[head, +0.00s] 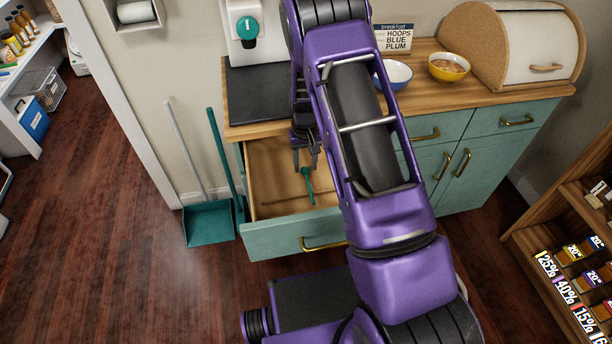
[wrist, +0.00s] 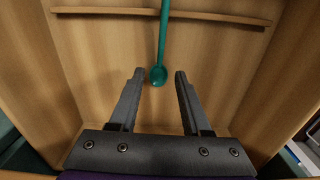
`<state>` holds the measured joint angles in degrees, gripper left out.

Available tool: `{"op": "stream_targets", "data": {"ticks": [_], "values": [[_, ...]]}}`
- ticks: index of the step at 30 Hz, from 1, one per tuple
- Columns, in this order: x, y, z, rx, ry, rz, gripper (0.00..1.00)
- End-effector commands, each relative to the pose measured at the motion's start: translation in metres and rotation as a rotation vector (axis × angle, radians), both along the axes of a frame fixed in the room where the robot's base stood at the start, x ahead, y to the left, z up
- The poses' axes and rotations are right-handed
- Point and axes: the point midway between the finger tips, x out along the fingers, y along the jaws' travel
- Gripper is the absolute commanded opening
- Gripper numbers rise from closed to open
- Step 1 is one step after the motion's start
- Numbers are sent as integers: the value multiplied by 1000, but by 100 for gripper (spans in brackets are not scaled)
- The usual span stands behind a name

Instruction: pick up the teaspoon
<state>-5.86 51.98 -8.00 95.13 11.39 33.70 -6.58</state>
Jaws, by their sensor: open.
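A teal teaspoon (head: 308,187) lies in the open wooden drawer (head: 270,205) of the green cabinet. In the wrist view the spoon (wrist: 162,40) points away from me, its rounded end nearest and its other end cut off by the top edge. My gripper (head: 306,168) is open over the drawer. In the wrist view the gripper (wrist: 159,74) has its two fingertips on either side of the spoon's rounded end, with nothing held. I cannot tell how far above the spoon the fingertips are.
A low wooden divider (wrist: 100,12) crosses the drawer under the spoon's line. The drawer walls rise close on both sides. The counter above holds a yellow bowl (head: 449,73), a white-blue bowl (head: 399,76) and a bread bin (head: 540,48). A teal dustpan (head: 209,223) stands left.

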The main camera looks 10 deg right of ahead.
Motion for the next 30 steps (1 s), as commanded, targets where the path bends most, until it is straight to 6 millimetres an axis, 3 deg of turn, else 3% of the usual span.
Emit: {"op": "stream_targets", "data": {"ticks": [5,30], "values": [[0,0,-18,0,0,0,48],[0,0,-23,0,0,0,48]]}}
